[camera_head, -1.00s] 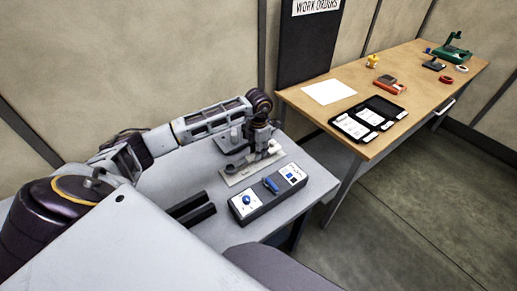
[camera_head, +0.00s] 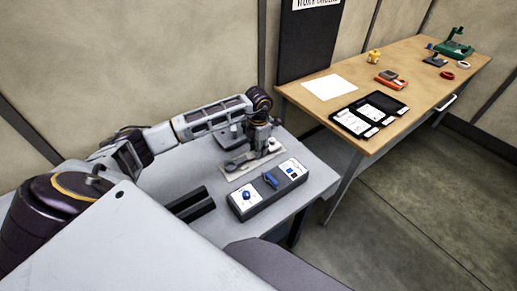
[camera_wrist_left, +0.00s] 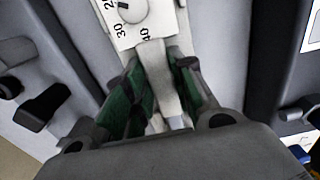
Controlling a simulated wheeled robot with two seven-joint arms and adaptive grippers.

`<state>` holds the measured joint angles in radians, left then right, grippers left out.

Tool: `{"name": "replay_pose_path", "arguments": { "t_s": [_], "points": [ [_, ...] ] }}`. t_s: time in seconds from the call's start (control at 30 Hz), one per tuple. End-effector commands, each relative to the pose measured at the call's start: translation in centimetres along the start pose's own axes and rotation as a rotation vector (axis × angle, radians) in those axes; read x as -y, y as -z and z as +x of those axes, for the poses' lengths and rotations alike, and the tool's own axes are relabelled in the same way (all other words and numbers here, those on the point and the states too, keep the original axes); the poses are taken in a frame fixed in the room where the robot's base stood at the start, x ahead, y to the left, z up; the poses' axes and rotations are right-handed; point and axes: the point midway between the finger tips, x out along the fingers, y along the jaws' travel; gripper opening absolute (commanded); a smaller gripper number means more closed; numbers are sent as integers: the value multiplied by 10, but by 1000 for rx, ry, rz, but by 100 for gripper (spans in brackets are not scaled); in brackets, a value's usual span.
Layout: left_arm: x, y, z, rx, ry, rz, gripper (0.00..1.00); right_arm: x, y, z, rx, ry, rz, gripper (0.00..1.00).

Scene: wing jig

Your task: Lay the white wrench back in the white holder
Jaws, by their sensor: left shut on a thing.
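My left gripper (camera_head: 258,150) is over the light holder (camera_head: 237,175) on the grey table, fingers pointing down. In the left wrist view my left gripper (camera_wrist_left: 165,105) has green finger pads closed on the white wrench (camera_wrist_left: 158,72), a pale narrow bar between them. A white plate with a black knob and a number scale (camera_wrist_left: 137,18) shows beyond the fingertips; I cannot tell whether it belongs to the wrench or the holder. The gripper hides part of the wrench and holder in the head view. I cannot tell whether the wrench touches the holder. My right gripper is not in view.
A grey control box (camera_head: 268,190) with blue knobs stands just in front of the holder. A black block (camera_head: 190,204) lies to its left. A wooden table (camera_head: 410,75) on the right carries a black tray (camera_head: 370,115) and a white sheet (camera_head: 330,88).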

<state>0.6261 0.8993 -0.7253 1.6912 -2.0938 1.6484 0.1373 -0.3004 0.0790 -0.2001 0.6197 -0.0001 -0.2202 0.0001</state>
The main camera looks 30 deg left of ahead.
Motion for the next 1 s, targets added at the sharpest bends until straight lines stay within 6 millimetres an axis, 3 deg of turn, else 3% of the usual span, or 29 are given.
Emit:
{"name": "replay_pose_path", "arguments": {
  "t_s": [1.0],
  "points": [
    [0,0,12,2,-1,0,0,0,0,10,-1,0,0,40]
  ]
}}
